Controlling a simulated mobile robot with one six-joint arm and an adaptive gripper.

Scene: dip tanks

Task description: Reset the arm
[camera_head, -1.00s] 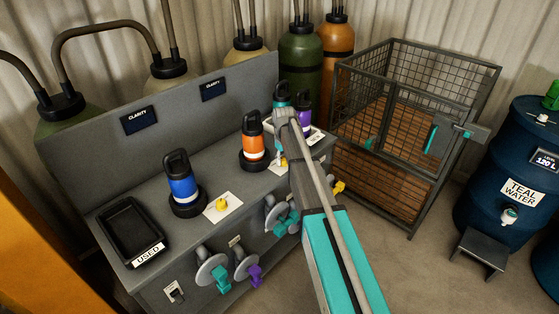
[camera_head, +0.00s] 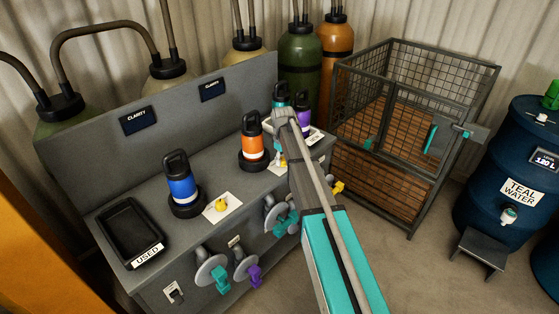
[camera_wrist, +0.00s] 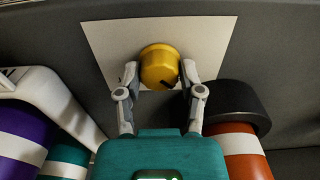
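My gripper (camera_wrist: 160,72) is in the wrist view with its two grey fingers on either side of a round yellow knob (camera_wrist: 160,66). The fingertips are very close to the knob's sides, and whether they press on it cannot be told. The knob has a dark mark and sits on a white plate (camera_wrist: 105,42) on a grey surface.
A blue bottle (camera_head: 180,180), an orange bottle (camera_head: 252,138), a teal bottle (camera_head: 279,95) and a purple bottle (camera_head: 303,103) stand on the bench. A black tray (camera_head: 128,225) lies at left. A wire cage (camera_head: 405,225) and a blue barrel (camera_head: 500,165) stand at right.

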